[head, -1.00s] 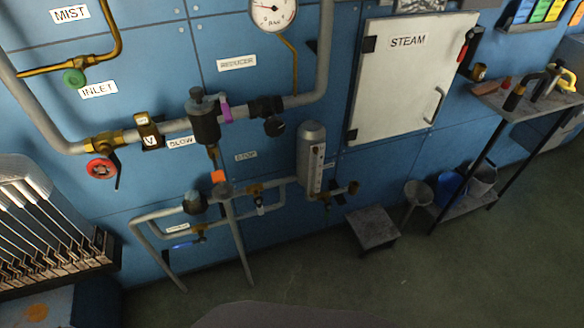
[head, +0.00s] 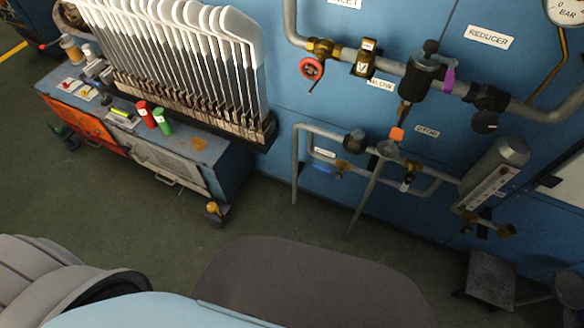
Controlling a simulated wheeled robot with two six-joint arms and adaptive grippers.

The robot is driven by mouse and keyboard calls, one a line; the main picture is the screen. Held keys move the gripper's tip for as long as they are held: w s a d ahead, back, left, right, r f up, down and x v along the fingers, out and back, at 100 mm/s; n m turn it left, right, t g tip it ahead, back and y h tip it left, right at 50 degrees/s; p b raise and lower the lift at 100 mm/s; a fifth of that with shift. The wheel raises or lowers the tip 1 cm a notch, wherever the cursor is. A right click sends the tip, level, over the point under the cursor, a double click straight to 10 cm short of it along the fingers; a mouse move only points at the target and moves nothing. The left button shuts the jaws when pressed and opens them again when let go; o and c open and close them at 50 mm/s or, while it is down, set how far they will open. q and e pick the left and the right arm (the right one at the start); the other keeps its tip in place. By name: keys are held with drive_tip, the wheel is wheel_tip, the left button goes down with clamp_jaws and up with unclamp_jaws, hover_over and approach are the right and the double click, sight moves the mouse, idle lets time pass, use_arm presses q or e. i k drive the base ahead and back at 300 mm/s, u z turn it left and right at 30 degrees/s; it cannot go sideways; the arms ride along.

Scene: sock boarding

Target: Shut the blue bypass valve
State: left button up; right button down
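The blue bypass valve handle (head: 321,168) is a small blue lever on the lower pipe loop by the blue wall, left of centre in that pipework. It appears to lie roughly along its short pipe, but it is too small to tell its exact angle. A small white label (head: 324,153) sits just above it; its text is unreadable. Neither of my grippers is in view.
A red handwheel (head: 311,69) and a black strainer body (head: 419,77) are on the upper pipe. A rack of white sock boards (head: 190,50) stands on a blue cabinet (head: 230,160) at left. A grey step (head: 490,280) is at lower right. Green floor lies below the pipes.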

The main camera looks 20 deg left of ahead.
sight(338, 175)
drive_tip(key=u, duration=0.15)
drive_tip(key=k, duration=1.25)
drive_tip(key=z, duration=0.6)
drive_tip(key=i, duration=1.9)
drive_tip(key=u, duration=0.85)
